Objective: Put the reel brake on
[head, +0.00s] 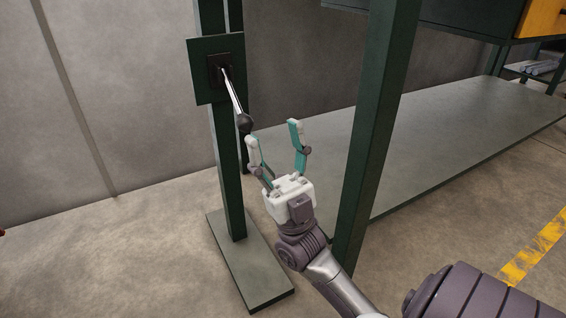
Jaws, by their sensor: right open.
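The reel brake lever (233,96) is a thin bright metal rod with a black ball knob (244,122) at its lower end. It comes out of a dark slot on a green plate (203,86) and slants down to the right. The plate sits on a green post. My right gripper (274,130) is open, with its fingers pointing up, just right of and below the knob. Its left fingertip appears very close to the knob; I cannot tell whether they touch. Nothing shows between the fingers. My left gripper is not in view.
The green post (231,205) stands on a flat foot plate (250,270). A second green post (373,130) rises to the right of my right gripper. Behind it lies a wide grey-green platform (440,140). A yellow floor stripe (535,250) is at the right.

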